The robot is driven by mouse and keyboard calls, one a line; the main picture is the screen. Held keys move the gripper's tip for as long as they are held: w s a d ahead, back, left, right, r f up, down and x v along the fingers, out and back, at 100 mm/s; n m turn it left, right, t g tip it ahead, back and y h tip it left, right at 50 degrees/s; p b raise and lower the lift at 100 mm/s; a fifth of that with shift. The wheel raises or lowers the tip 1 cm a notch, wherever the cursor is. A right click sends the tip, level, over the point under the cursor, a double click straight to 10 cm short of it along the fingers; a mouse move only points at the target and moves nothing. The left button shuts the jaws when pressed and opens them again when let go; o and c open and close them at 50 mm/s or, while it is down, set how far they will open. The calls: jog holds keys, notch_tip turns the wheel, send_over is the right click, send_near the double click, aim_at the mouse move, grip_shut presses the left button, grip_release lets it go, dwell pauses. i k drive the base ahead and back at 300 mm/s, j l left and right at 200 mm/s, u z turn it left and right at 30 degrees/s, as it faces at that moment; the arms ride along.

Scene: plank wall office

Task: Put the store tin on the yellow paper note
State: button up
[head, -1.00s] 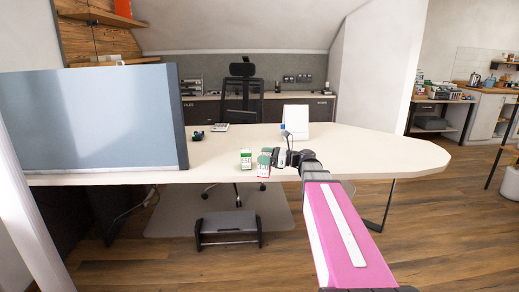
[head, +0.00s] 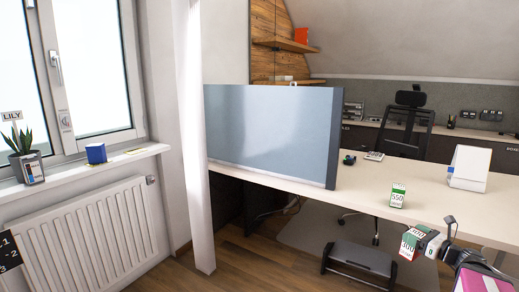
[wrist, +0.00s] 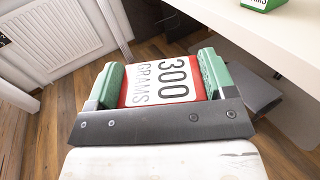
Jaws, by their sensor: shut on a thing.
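My gripper (head: 421,241) is shut on a red-and-white tin (head: 408,245) and holds it in the air in front of the desk edge. In the wrist view the tin (wrist: 160,82) reads "300 GRAMS" and sits between the two green fingers of my gripper (wrist: 160,76). A small yellow patch, which looks like the paper note (head: 136,151), lies on the windowsill at the left, far from my gripper. Another thin yellow edge shows beside the blue box on the sill; I cannot tell what it is.
The windowsill (head: 118,160) also bears a blue box (head: 96,153) and a potted plant (head: 27,160) with a LILY sign. A radiator (head: 90,225) is below. A green-and-white 550 tin (head: 398,196) and a white stand (head: 468,168) are on the desk (head: 440,206). A grey panel (head: 270,135) stands on the desk.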

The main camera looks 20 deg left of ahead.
aim_at(135, 151)
jog(key=i+j+u, duration=0.15)
jog(key=j+u, duration=0.15)
jog(key=u, duration=0.15)
jog(key=i+j+u, duration=0.15)
jog(key=u, duration=0.35)
jog(key=i+j+u, duration=0.25)
jog(key=u, duration=0.2)
